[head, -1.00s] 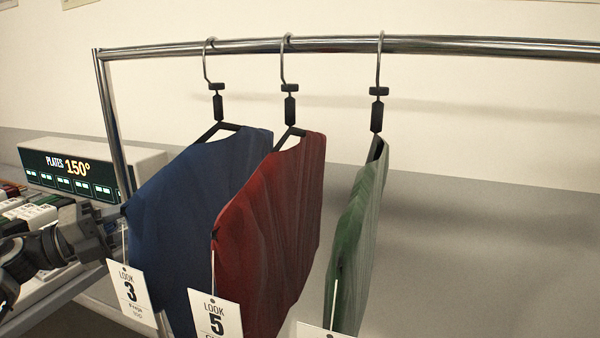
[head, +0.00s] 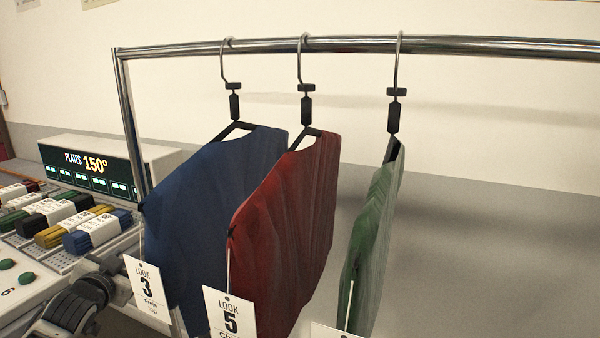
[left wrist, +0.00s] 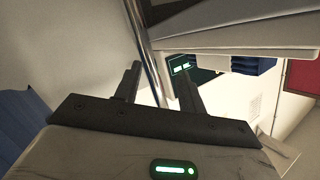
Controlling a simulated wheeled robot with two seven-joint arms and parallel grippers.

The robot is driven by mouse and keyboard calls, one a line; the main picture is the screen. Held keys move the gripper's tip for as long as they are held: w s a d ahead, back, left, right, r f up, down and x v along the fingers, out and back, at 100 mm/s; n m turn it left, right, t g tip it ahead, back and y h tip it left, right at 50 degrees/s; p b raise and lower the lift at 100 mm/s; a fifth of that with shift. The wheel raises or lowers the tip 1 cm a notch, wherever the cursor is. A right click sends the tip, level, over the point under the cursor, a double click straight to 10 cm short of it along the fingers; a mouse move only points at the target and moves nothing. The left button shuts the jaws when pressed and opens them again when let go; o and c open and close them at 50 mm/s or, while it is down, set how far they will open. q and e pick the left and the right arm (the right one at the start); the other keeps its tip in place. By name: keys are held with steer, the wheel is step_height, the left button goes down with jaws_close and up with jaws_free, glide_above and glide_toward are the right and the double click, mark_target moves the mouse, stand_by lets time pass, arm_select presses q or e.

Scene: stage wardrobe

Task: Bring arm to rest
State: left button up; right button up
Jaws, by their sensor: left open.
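My left arm comes in at the lower left of the head view. Its dark gripper (head: 104,284) is low, beside the rack's left post and left of the LOOK 3 tag. In the left wrist view my left gripper (left wrist: 158,82) is open, its two fingers apart. The chrome post (left wrist: 146,50) shows beyond and between them, and nothing is held. I cannot tell how near the post is. My right gripper is in neither view.
A chrome rail (head: 350,45) carries a blue garment (head: 205,200), a red garment (head: 290,220) and a green garment (head: 372,235) on hangers. A pressing unit reading PLATES 150° (head: 90,165) stands at left, with colored bundles (head: 95,232) before it.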

arm_select(q)
steer(key=s+d+f+g+h, duration=0.2)
steer(key=s+d+f+h, duration=0.2)
steer(key=s+d+f, duration=1.15)
steer(key=s+d+n+g+h+p, duration=0.1)
steer(key=s+d+g+h+p, duration=0.1)
steer(key=s+d, duration=0.9)
steer(key=s, duration=0.4)
steer(key=shift+s+d+r+n, duration=0.15)
steer(key=shift+s+r+n, duration=0.1)
steer(key=shift+r+n, duration=0.15)
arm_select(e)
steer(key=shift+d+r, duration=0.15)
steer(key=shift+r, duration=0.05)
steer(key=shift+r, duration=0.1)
